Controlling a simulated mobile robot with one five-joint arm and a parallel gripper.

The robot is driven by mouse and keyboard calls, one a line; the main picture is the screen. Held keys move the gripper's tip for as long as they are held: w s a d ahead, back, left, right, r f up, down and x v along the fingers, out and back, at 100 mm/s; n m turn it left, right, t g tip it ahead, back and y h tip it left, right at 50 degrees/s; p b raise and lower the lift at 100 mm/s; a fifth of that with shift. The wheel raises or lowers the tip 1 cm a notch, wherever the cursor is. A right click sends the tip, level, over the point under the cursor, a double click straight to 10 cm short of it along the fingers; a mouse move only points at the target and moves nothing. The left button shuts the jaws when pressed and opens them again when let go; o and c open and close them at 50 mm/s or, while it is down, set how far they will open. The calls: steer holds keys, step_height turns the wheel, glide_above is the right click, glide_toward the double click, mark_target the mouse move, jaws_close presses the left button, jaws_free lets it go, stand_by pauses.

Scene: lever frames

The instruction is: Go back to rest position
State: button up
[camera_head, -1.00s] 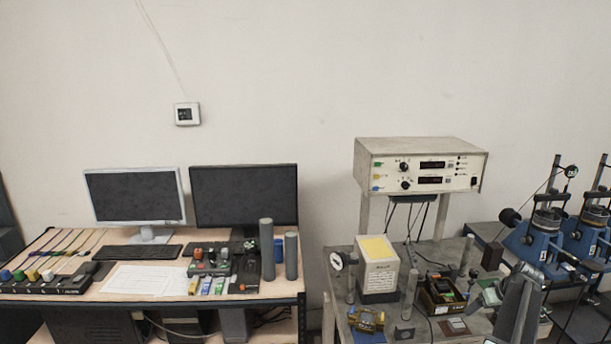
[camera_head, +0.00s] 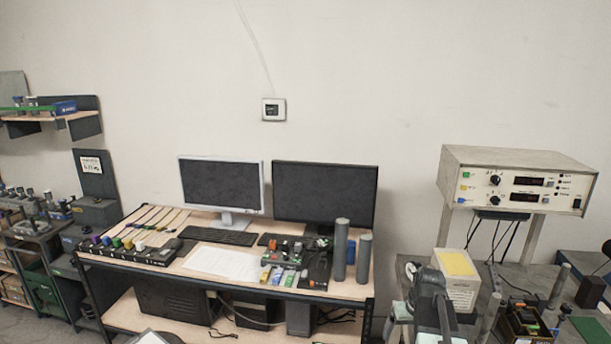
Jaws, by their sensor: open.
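A dark grey part of my arm (camera_head: 430,300) stands at the bottom of the head view, right of centre. It is in front of the workbench on the right and hides part of that bench and of the white box with a yellow top (camera_head: 456,280). I cannot make out any gripper fingers, and nothing held shows.
A wooden desk (camera_head: 130,262) carries two monitors (camera_head: 221,186), a keyboard (camera_head: 217,236), paper, control boxes and two grey cylinders (camera_head: 341,250). A metering unit (camera_head: 517,180) stands on the right bench. Shelves (camera_head: 50,122) and equipment line the left.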

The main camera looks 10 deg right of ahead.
steer(key=s+a+n+g, duration=0.1)
steer(key=s+a, duration=0.2)
steer(key=a, duration=0.9)
steer(key=s+a+g, duration=0.1)
steer(key=s+a, duration=0.1)
steer(key=a, duration=0.9)
step_height(320, 180, down, 8)
steer(key=s+b, duration=0.2)
steer(key=b, duration=0.5)
steer(key=shift+s+h, duration=0.25)
steer(key=shift+h, duration=0.05)
